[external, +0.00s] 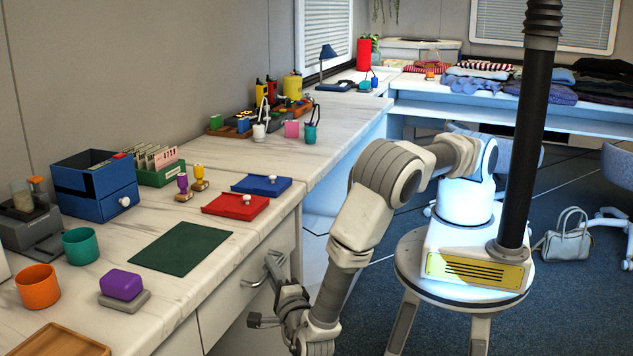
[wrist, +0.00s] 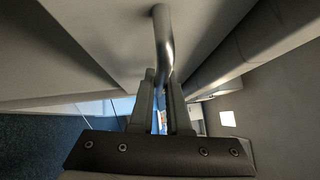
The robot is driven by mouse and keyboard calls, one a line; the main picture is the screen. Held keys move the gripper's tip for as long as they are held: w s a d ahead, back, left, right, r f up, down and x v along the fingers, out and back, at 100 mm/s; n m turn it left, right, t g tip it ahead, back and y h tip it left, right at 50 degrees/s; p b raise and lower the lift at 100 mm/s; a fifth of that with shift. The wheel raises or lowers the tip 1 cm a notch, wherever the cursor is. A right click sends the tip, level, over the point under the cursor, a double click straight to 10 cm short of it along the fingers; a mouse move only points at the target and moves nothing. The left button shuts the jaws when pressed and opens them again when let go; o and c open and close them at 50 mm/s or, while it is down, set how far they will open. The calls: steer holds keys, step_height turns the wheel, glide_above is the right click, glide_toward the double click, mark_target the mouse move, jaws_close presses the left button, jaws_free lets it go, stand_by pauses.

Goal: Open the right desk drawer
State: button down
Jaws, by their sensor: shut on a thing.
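The right desk drawer (external: 233,292) is a pale front under the desk top, to the right of the green mat. It looks about flush with the desk; a small gap cannot be told. Its metal handle is a grey bar, partly hidden by my gripper in the external view; it shows clearly as a curved bar (wrist: 162,32) in the wrist view. My gripper (external: 277,268) is at the drawer front. In the wrist view its two fingers (wrist: 162,98) stand on either side of the bar and are shut on it.
The white desk top (external: 225,222) above holds a green mat (external: 183,248), a red pad (external: 236,204), a blue pad (external: 262,185), stamps and cups. A round stool (external: 420,280) carries my base. Open carpet (external: 570,315) lies to the right, with a handbag (external: 563,240).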

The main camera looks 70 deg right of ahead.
steer(key=s+p, duration=0.3)
steer(key=s, duration=2)
steer(key=shift+s, duration=0.4)
steer(key=c, duration=0.9)
jaws_free()
steer(key=v, duration=1.2)
steer(key=shift+f+p, duration=0.1)
steer(key=shift+p, duration=0.25)
